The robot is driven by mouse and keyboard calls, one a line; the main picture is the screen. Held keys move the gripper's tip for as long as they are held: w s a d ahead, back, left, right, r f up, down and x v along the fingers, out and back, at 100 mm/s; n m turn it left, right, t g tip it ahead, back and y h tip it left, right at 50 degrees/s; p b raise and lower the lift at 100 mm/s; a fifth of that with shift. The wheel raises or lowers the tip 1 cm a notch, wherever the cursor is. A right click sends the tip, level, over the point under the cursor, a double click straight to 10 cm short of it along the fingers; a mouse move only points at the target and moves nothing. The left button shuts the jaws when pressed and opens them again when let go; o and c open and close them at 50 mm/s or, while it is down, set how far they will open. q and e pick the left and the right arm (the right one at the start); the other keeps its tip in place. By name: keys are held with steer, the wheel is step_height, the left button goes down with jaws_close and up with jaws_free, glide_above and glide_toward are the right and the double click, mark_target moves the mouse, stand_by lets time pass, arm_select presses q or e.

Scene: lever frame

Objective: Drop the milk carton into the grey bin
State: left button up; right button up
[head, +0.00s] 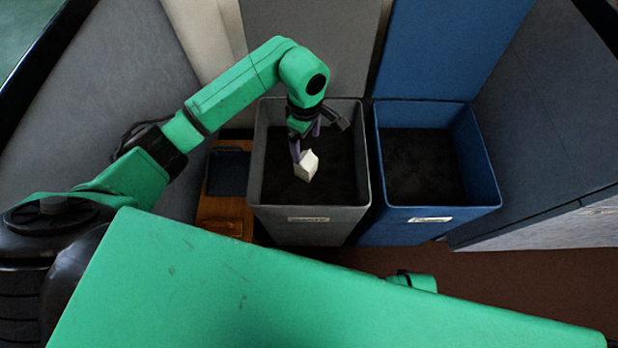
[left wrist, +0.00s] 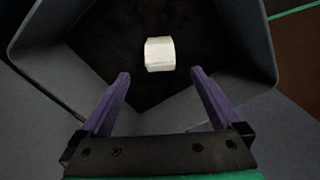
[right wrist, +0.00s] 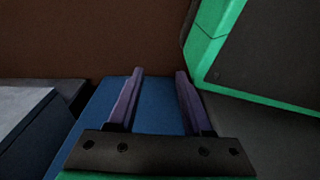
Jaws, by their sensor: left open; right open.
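The white milk carton (head: 307,165) is inside the outline of the grey bin (head: 345,224), tilted, just below my left gripper (head: 305,140) in the head view. In the left wrist view the carton (left wrist: 159,54) shows beyond the spread fingertips (left wrist: 160,75), apart from both, against the bin's black inside. I cannot tell whether it is in the air or on the bin floor. My left gripper is open and empty over the bin. My right gripper (right wrist: 157,77) is open and empty in the right wrist view.
A blue bin (head: 388,230) stands right of the grey bin, its dark inside empty. A wooden stand (head: 222,215) with a dark tray (head: 228,172) is left of the grey bin. Grey slanted panels flank both sides. Brown floor (head: 520,270) shows at the front right.

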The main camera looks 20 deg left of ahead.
arm_select(q)
step_height(320, 180, up, 13)
steer(key=p, duration=0.1)
steer(key=shift+r, duration=0.2)
arm_select(e)
steer(key=s, duration=0.1)
steer(key=s+f, duration=0.1)
steer(key=shift+s+d, duration=0.3)
